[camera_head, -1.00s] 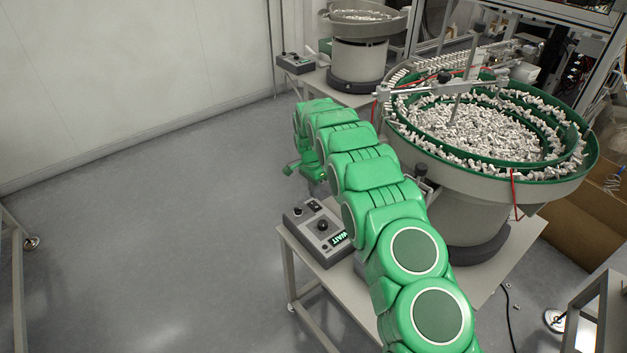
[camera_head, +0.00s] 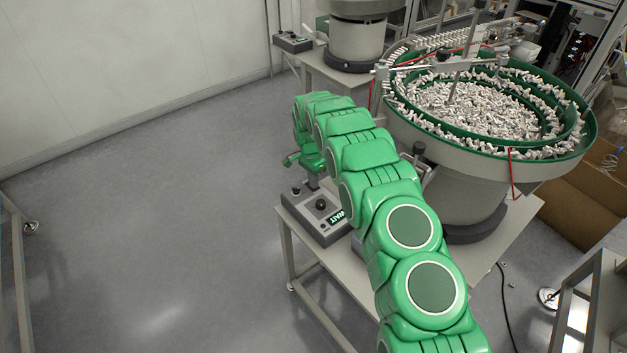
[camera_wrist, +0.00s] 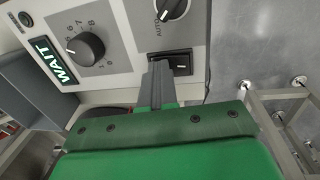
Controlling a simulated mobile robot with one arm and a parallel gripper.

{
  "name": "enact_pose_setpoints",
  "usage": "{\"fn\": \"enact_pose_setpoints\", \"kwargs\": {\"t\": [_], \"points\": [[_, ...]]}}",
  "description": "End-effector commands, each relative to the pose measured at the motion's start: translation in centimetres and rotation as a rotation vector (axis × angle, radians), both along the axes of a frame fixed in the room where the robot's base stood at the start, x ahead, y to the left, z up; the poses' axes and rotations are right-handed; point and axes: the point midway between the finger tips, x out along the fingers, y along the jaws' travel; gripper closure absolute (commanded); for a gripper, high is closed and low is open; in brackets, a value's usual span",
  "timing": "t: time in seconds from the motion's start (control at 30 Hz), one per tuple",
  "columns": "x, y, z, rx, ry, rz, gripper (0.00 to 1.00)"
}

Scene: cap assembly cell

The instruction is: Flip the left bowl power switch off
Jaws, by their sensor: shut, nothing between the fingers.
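A grey control box (camera_head: 318,222) with a lit WAIT display stands on the near bowl's table. In the wrist view, its panel (camera_wrist: 122,35) shows a black rocker power switch (camera_wrist: 184,64), a dial and a selector knob. My gripper (camera_wrist: 159,68) is shut and empty. Its fingertips overlap the left part of the switch in the picture; I cannot tell whether they touch it. In the head view, my gripper (camera_head: 313,181) is above the box's back edge, partly hidden by my arm. The switch is hidden there, and its on or off position is unclear.
The near green-rimmed bowl feeder (camera_head: 470,185), full of white parts, stands right of my arm. A second bowl feeder (camera_head: 352,40) and its control box (camera_head: 292,42) are at the back.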

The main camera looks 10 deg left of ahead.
Motion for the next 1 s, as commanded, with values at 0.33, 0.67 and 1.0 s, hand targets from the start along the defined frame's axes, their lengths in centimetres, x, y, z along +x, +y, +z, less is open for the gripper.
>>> {"fn": "enact_pose_setpoints", "kwargs": {"t": [0.33,0.67,1.0], "points": [[0.1,0.2,-0.3,-0.001,0.004,0.000,1.00],[0.9,1.1,0.1,0.000,0.003,0.001,1.00],[1.0,1.1,0.2,-0.001,0.002,0.000,1.00]]}}
